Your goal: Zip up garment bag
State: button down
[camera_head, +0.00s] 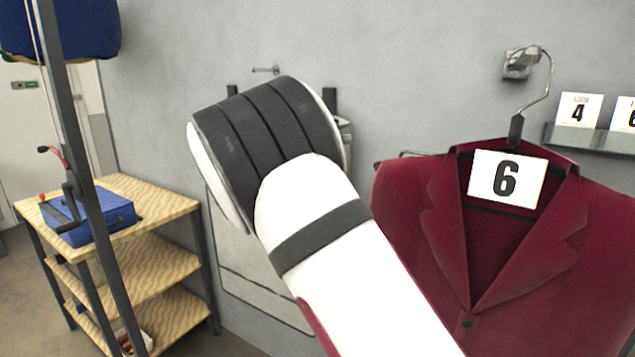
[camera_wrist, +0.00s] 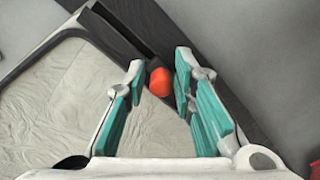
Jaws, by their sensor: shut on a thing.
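In the wrist view, an orange zip pull (camera_wrist: 160,83) sits between the fingertips of my gripper (camera_wrist: 160,66), which is shut on it. A dark strip (camera_wrist: 118,30), which looks like the zip band of the garment bag, runs diagonally behind the fingers. The bag's pale, wrinkled panel (camera_wrist: 62,92) with a dark border lies to the left of it. In the head view, my arm covers most of the bag; a grey panel with a thin outline (camera_head: 262,302) shows below it against the wall. My fingers are hidden there.
A small shelf (camera_head: 600,141) holds number cards. A wooden shelf unit (camera_head: 155,206) with a blue box (camera_head: 98,219) stands at left, behind a dark post (camera_head: 82,165).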

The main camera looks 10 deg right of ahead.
jog(key=shift+d+r, duration=0.15)
jog(key=shift+r, duration=1.35)
jog(key=c, duration=1.5)
grip_release()
jog(key=shift+r, duration=0.1)
jog(key=shift+c, duration=0.2)
jog(key=v, duration=1.2)
